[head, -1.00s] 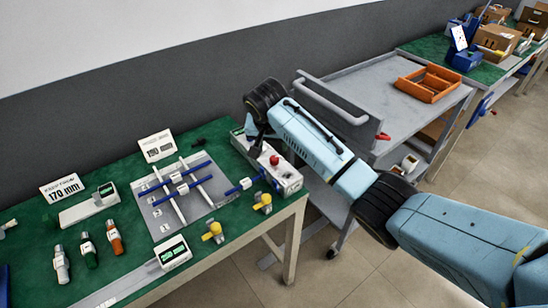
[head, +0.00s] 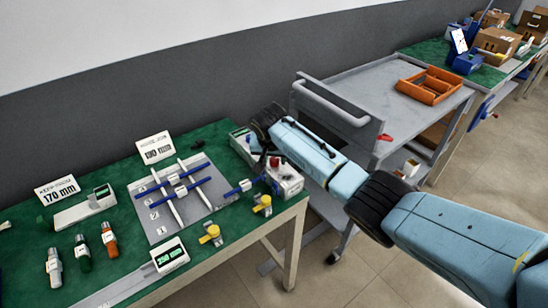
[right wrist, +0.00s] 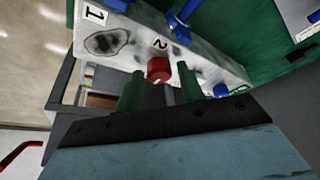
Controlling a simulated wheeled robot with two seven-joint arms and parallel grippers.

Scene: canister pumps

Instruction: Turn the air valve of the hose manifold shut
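The hose manifold (head: 291,183) is a pale grey block at the right edge of the green table. It carries a red knob (head: 274,162) and blue handles. In the right wrist view, the manifold (right wrist: 140,45) is marked 1 and 2, and the red knob (right wrist: 159,69) stands beside the 2. Blue handles (right wrist: 181,17) show above it. Which part is the air valve I cannot tell for sure. My right gripper (right wrist: 160,87) is open, its two green fingers on either side of the red knob's line; contact is not clear. My left gripper is out of view.
A grey cart (head: 352,75) with an orange tray (head: 430,85) stands close to the right of the table. A grey plate with blue and white rods (head: 175,185), yellow fittings (head: 212,234) and a scale display (head: 170,254) lie left of the manifold.

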